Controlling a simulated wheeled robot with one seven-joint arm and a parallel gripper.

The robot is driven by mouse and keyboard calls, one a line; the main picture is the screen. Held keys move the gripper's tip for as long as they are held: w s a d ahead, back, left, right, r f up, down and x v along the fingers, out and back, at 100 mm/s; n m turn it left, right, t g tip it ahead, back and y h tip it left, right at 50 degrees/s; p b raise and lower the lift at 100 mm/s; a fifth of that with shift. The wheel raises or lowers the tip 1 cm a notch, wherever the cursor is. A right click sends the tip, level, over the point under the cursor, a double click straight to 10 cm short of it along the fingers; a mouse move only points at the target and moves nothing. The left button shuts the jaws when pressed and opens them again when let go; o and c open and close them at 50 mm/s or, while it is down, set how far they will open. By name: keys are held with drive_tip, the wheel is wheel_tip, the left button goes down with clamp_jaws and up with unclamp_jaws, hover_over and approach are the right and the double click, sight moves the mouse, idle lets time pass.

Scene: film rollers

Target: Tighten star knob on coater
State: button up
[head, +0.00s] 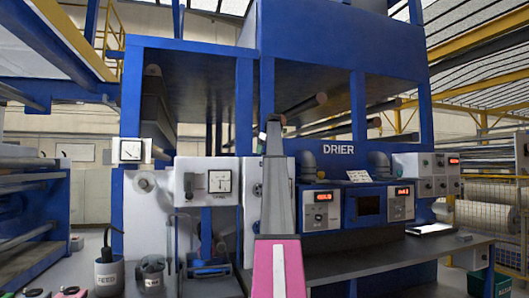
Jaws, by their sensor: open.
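The coater is the blue-framed machine with white housings at left of centre in the head view. A white housing (208,170) carries a square dial gauge (220,182). A small dark knob-like part (188,186) sits on its left face, and another dark part (257,189) shows on the white panel just left of my arm. I cannot tell whether either one is star-shaped. My arm, pink and grey, rises up the middle and covers part of the machine. I cannot make out my gripper or its fingers.
The blue drier (338,150) stands behind, with red-lit displays. A grey bench (380,255) runs along the right and holds a pale flat item (431,229). Labelled dark pots (108,272) stand at the lower left. Another roller machine (35,210) is at far left.

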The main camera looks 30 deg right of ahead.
drive_tip(key=shift+c, duration=0.3)
drive_tip(key=c, duration=0.9)
drive_tip(key=shift+o, duration=0.2)
drive_tip(key=shift+m, duration=0.3)
drive_tip(key=m, duration=0.1)
drive_tip(key=m+h, duration=0.1)
drive_tip(key=m, duration=0.1)
drive_tip(key=shift+a+m+h, duration=0.25)
drive_tip(key=shift+m+h, duration=0.15)
drive_tip(key=m, duration=0.2)
drive_tip(key=m+h, duration=0.1)
drive_tip(key=m, duration=0.1)
drive_tip(key=shift+a+m+h, duration=0.15)
drive_tip(key=shift+m+h, duration=0.15)
drive_tip(key=m, duration=0.2)
drive_tip(key=m+g+h, duration=0.1)
drive_tip(key=m, duration=0.1)
drive_tip(key=shift+w+a+r, duration=0.1)
drive_tip(key=shift+w, duration=0.1)
drive_tip(key=m+g, duration=0.1)
drive_tip(key=m, duration=0.1)
drive_tip(key=m+h, duration=0.1)
drive_tip(key=m, duration=0.1)
drive_tip(key=shift+w+m+g, duration=0.1)
drive_tip(key=shift+m+g, duration=0.2)
drive_tip(key=shift+g, duration=0.1)
